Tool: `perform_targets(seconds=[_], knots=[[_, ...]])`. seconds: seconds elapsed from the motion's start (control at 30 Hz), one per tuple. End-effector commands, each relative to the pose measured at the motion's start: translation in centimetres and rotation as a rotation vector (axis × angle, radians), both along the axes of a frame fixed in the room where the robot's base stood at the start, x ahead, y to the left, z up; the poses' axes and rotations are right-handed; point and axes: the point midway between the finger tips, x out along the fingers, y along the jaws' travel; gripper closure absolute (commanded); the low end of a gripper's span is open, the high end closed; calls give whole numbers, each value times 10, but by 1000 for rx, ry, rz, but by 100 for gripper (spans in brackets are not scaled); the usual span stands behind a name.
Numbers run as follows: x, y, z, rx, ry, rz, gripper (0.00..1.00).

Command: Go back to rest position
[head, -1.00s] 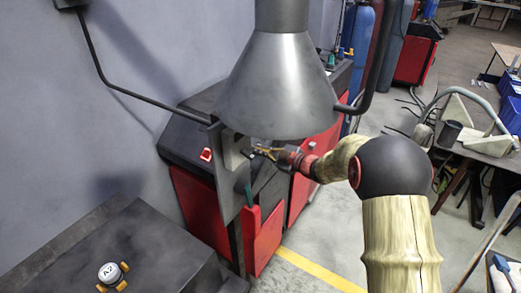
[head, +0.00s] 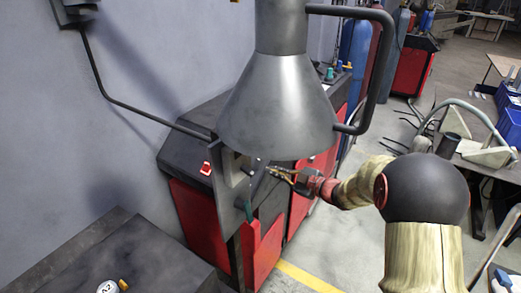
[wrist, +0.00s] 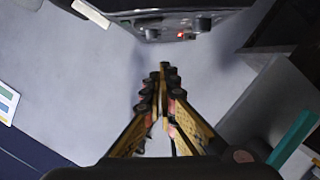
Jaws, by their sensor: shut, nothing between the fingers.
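My gripper (head: 280,174) is in the middle of the head view, under the right side of the grey cone-shaped hood (head: 280,105). It sits just right of the grey metal bracket plate (head: 226,190) and looks clear of it. In the wrist view the two yellow and black fingers (wrist: 164,68) converge and their tips meet, with nothing held between them. My arm stretches in from the right of the head view.
Red and black cabinets (head: 200,220) stand behind the bracket. A teal-handled tool (wrist: 294,138) is close by at the right of the wrist view. A dark panel (wrist: 190,25) with a red light is ahead there. A cluttered bench (head: 480,150) is at the right.

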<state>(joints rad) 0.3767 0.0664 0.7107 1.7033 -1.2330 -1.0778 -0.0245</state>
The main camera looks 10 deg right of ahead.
Motion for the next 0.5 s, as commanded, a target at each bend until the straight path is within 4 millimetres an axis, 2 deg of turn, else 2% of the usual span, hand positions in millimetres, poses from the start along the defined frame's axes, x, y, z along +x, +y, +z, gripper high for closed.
perform_targets(seconds=[0.13,0.23,0.33,0.4,0.5], knots=[[2,-5,-6,-17,19,-18,100],[9,-24,-24,-54,72,-95,100],[9,-59,-60,-91,189,-249,100],[1,-90,-82,-115,287,-381,100],[-22,-130,-94,-138,412,-570,100]])
